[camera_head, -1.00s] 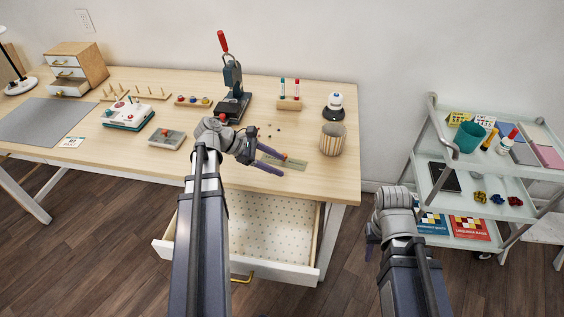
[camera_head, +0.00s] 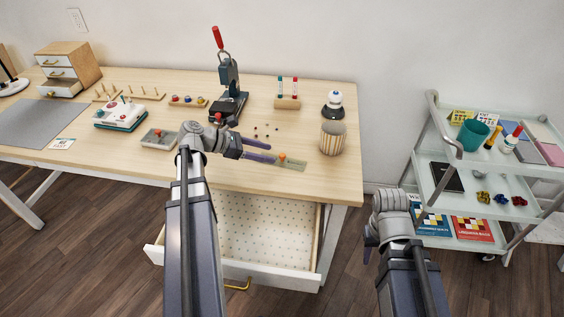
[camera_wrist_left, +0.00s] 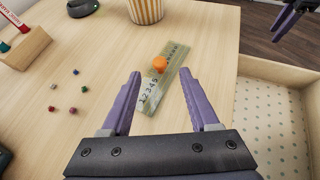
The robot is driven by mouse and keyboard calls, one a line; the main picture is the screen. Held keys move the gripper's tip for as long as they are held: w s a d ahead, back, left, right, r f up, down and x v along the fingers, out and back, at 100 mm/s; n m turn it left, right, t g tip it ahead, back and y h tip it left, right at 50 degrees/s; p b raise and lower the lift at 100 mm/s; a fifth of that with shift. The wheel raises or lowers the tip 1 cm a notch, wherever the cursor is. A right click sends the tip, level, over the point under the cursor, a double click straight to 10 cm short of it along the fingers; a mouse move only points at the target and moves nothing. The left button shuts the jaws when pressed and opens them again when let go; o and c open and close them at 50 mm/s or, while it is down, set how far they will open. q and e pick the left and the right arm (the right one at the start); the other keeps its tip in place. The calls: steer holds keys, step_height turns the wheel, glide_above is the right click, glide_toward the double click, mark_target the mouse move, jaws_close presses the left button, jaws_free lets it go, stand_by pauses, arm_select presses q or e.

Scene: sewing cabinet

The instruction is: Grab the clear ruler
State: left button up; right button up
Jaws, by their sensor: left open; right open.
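The clear ruler (camera_head: 297,165) lies flat on the wooden table near its front edge. It is a greenish see-through strip with dark numbers and an orange knob on top. It also shows in the left wrist view (camera_wrist_left: 170,79), with its near end between my left fingers. My left gripper (camera_head: 273,152) is open and empty, its two purple fingers pointing at the ruler; the left wrist view shows the fingers (camera_wrist_left: 158,91) on either side of the near end. Whether they touch it I cannot tell. My right gripper (camera_head: 369,243) is open, low to the right of the table, partly hidden by its wrist.
An open, empty drawer (camera_head: 265,235) sticks out below the table front. A striped cup (camera_head: 333,138) stands behind the ruler. Several small beads (camera_head: 266,130) lie behind my left gripper, near the press (camera_head: 229,90). A cart (camera_head: 480,170) stands at the right.

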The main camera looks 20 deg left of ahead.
mark_target(278, 161)
arm_select(q)
steer(key=b+x, duration=0.1)
steer(key=x, duration=0.3)
steer(key=shift+b, duration=0.3)
steer(key=shift+w+d, duration=0.25)
steer(key=shift+c, duration=0.3)
jaws_close()
